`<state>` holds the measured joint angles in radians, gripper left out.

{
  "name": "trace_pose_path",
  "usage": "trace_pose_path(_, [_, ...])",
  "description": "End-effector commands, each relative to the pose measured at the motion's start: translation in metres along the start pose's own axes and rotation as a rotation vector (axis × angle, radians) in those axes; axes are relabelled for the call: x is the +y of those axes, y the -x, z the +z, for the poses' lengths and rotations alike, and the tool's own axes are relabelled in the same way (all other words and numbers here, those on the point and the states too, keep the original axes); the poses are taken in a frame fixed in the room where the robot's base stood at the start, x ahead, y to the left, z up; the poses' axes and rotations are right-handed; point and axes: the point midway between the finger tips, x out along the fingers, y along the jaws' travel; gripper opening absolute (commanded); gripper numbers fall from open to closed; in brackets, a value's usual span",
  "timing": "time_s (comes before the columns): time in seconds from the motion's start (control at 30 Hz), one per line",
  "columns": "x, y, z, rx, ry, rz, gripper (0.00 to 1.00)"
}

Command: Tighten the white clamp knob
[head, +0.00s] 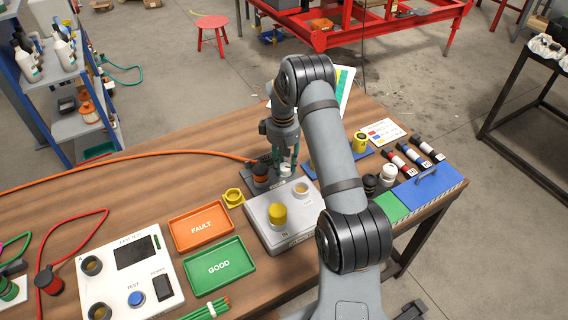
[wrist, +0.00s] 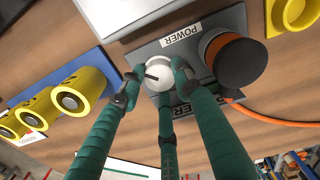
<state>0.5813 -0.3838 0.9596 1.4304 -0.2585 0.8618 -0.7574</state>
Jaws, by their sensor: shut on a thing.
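The white clamp knob (wrist: 158,75) shows in the wrist view between the green fingers, on a dark grey plate (wrist: 205,32) with two POWER labels. A dark line or slot marks its face. My gripper (wrist: 155,84) is shut on the knob, with fingertips at its left, right and lower sides. In the head view my gripper (head: 286,161) points down at the back of the bench, and the knob (head: 286,170) is mostly hidden by the fingers. A black and orange connector (wrist: 234,60) sits on the same plate, close beside the knob.
An orange cable (head: 150,156) runs left from the connector. A grey box with a yellow knob (head: 278,214), a yellow ring part (head: 233,197) and the FAULT tray (head: 201,226) stand in front. Yellow cylinders (wrist: 75,95) on a blue strip lie left in the wrist view.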

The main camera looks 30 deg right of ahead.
Motion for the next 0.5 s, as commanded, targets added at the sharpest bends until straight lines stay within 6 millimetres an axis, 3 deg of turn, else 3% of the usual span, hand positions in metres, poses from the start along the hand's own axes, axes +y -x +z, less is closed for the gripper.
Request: trace_pose_path(0.5, [-0.0009, -0.0013, -0.0036, 0.004, -0.097, 0.002, 0.06])
